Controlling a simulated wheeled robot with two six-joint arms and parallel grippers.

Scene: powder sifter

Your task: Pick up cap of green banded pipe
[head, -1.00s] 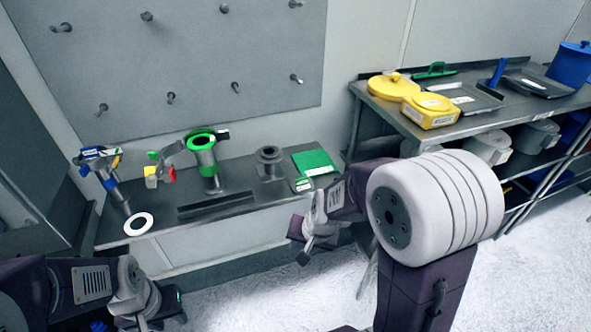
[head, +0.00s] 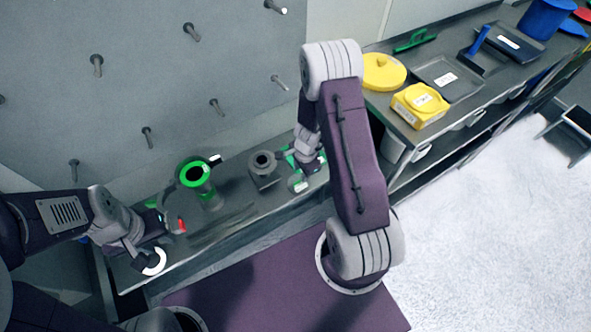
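The green banded pipe (head: 212,197) stands upright on the bench, a grey tube with a green ring around its open top. A clamp-like piece with a red end (head: 181,226) is left of it. A flat green piece (head: 291,156) shows in part at the bench's right end, mostly hidden by my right gripper (head: 312,166); I cannot tell whether it is the cap or whether they touch. My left gripper (head: 158,228) is at the bench's left end, close to the red-ended piece and above a white ring (head: 153,262). The fingers of both grippers are too small and covered to read.
A grey flanged fitting (head: 264,170) stands between the pipe and my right gripper. A pegboard with several pegs (head: 96,65) rises behind the bench. At right, a shelf table holds a yellow lid (head: 383,72), a yellow box (head: 419,105) and a dark tray (head: 446,78). The white floor is open.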

